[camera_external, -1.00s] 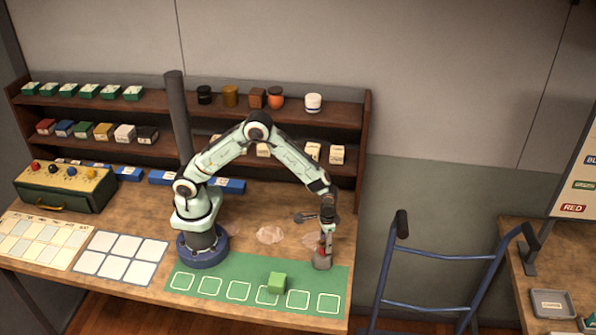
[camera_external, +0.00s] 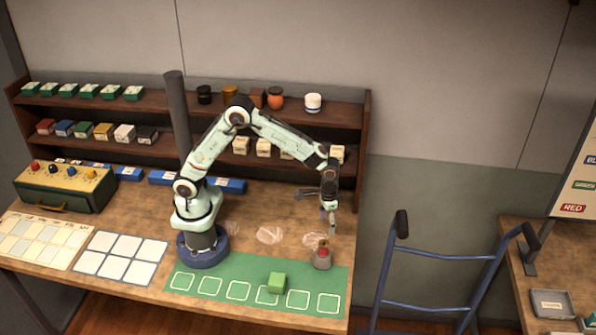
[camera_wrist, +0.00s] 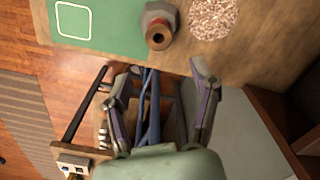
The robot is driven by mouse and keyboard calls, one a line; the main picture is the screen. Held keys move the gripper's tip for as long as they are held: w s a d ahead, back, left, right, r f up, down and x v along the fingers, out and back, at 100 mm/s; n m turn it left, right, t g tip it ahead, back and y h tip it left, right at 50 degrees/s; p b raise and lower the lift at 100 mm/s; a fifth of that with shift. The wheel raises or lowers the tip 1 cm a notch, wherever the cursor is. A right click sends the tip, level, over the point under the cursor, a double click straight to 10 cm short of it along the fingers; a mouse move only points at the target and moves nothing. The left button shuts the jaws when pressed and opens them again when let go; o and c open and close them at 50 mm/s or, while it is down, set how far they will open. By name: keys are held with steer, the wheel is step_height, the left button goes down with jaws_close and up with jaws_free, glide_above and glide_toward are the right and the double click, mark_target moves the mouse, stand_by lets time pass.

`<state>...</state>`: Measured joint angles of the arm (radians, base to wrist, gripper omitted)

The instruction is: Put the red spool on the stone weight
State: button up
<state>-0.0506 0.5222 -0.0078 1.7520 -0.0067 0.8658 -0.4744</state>
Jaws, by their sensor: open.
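The red spool (camera_external: 323,245) sits on top of the grey stone weight (camera_external: 321,261), at the right end of the green mat. In the wrist view the spool (camera_wrist: 158,38) shows from above with its dark centre hole, and the grey weight (camera_wrist: 152,14) shows around and behind it. My gripper (camera_external: 329,230) is just above the spool and apart from it. In the wrist view my gripper (camera_wrist: 160,82) has its two fingers spread wide with nothing between them. The lower part of the weight is partly hidden in the wrist view.
Pale round patches (camera_external: 270,235) lie on the table behind. A blue hand truck (camera_external: 430,275) stands right of the table edge. Shelves (camera_external: 350,110) stand at the back.

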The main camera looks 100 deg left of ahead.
steer(key=s+r+m, duration=0.2)
steer(key=s+r, duration=0.7)
steer(key=s, duration=0.1)
steer(key=s+m, duration=0.2)
steer(key=s, duration=1.5)
steer(key=shift+m+y, duration=0.4)
steer(key=shift+d+r, duration=0.1)
